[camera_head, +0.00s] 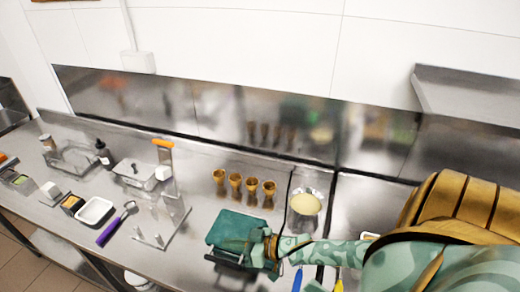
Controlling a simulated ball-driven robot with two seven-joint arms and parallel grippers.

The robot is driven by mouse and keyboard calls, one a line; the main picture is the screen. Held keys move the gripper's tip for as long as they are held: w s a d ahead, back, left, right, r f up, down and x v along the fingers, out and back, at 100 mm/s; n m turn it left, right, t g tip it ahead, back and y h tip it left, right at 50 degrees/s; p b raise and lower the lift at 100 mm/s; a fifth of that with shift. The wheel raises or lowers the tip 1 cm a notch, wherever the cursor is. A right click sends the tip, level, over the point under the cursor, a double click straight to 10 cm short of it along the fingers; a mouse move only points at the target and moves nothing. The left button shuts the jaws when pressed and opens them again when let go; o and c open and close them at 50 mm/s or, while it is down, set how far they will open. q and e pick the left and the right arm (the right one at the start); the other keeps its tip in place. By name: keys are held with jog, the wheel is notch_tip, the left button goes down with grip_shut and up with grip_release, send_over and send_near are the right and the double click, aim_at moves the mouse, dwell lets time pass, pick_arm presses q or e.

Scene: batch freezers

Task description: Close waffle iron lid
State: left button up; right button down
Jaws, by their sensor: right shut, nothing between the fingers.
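The waffle iron (238,223) stands on the steel counter, low in the middle of the head view. Its teal lid lies low over the dark base and looks nearly flat. Whether a gap is left between lid and base is hidden. My right arm reaches in from the right, and my right gripper (234,245) is at the front of the waffle iron, over or against the lid's front part. Its fingers are shut and hold nothing. Contact with the lid cannot be told for sure. My left gripper is not in view.
Several cones (236,184) stand behind the waffle iron. A bowl of pale batter (305,204) is to the right. A clear stand (163,225), a purple-handled scoop (112,228) and a white tray (95,211) are to the left. Blue and yellow handles lie by my arm.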

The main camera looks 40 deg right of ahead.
aim_at(232, 263)
jog(key=shift+n+h, duration=0.3)
jog(key=shift+n, duration=0.5)
jog(key=shift+s+a+f+b, duration=0.2)
jog(key=shift+a+f+b, duration=0.15)
jog(key=shift+f, duration=0.6)
jog(key=shift+s+a+f+b, duration=0.15)
jog(key=shift+a+f+b, duration=0.2)
jog(key=shift+f, duration=0.6)
jog(key=shift+s+a+f+b, duration=0.2)
jog(key=shift+a+f+b, duration=0.15)
jog(key=shift+f, duration=0.6)
jog(key=shift+f, duration=0.1)
jog(key=shift+s, duration=0.1)
jog(key=r+p, duration=0.4)
jog(key=r, duration=0.1)
jog(key=shift+w+d+p, duration=0.1)
jog(key=shift+w+p, duration=0.15)
jog(key=shift+p, duration=0.05)
jog(key=f+b+v, duration=0.1)
jog(key=v, duration=0.9)
jog(key=shift+s+a, duration=0.25)
jog(key=shift+s, duration=0.05)
